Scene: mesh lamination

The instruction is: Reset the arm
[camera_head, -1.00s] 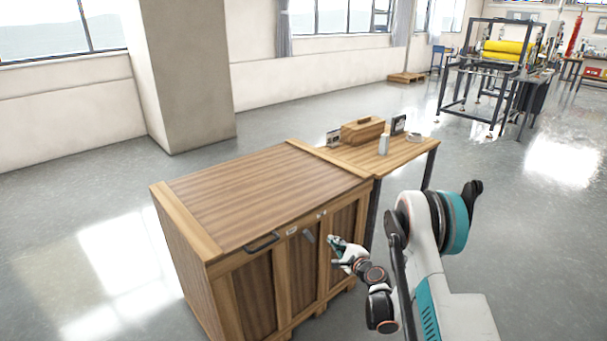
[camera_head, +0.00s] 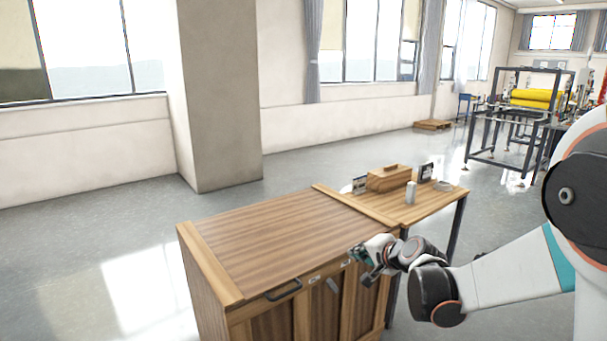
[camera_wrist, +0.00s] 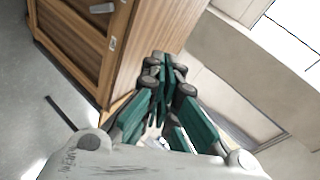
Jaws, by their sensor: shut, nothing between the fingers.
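My gripper (camera_head: 362,264) is in front of the upper right front edge of a wooden cabinet (camera_head: 280,238) in the head view. It is apart from the cabinet as far as I can tell. In the wrist view my gripper (camera_wrist: 162,68) has its green fingers drawn together, with nothing between them. The cabinet also shows in the wrist view (camera_wrist: 150,45), tilted, beyond and to the left of the fingers. My arm reaches in from the right of the head view.
The cabinet front has a dark handle (camera_head: 284,290) and a grey lever (camera_head: 333,286). A wooden table (camera_head: 435,201) behind it bears a wooden box (camera_head: 389,178), a white canister (camera_head: 410,193) and small frames. Open floor (camera_head: 100,240) lies to the left.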

